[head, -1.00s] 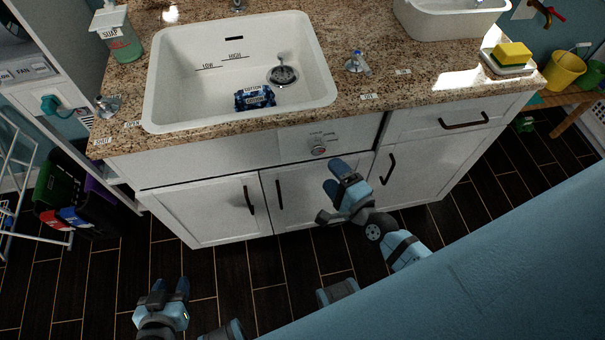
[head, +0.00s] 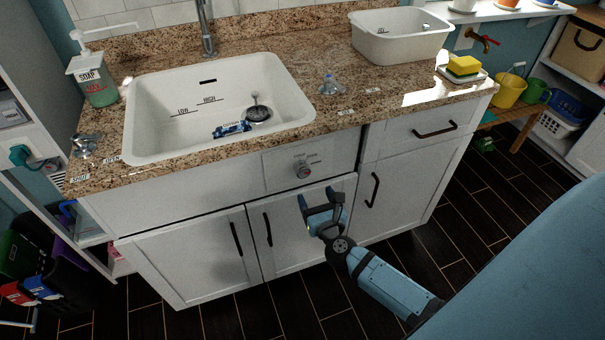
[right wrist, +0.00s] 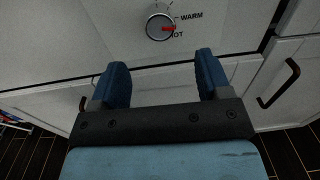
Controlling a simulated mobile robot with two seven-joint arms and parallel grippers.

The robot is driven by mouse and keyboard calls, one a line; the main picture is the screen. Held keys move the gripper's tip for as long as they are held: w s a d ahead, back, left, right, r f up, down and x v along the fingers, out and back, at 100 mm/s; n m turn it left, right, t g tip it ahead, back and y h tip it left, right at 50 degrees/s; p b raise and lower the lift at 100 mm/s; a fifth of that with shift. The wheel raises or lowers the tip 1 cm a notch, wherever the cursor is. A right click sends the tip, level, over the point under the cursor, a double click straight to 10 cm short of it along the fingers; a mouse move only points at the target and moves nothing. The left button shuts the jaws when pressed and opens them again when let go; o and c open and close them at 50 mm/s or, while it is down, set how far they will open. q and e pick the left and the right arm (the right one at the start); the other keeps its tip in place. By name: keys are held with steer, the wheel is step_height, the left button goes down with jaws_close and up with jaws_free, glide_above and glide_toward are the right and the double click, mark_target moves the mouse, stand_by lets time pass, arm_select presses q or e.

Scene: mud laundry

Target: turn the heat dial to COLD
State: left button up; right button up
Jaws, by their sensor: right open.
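The heat dial (head: 303,170) is a small round grey knob on the white panel below the counter's front edge. In the right wrist view the dial (right wrist: 159,27) has a red pointer aimed right, between the words WARM and a partly hidden "OT". My left gripper is not in view.
The white sink (head: 215,105) holds a blue packet (head: 232,130). Cabinet doors with dark handles (head: 374,190) lie around and below my right gripper. A tap handle (head: 328,86) and soap bottle (head: 92,80) stand on the counter (head: 385,95).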

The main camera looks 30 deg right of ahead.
mark_target(304, 173)
steer(key=x, duration=0.9)
steer(key=shift+w+d, duration=0.1)
steer(key=shift+w, duration=0.3)
steer(key=shift+c, duration=0.2)
steer(key=c, duration=0.9)
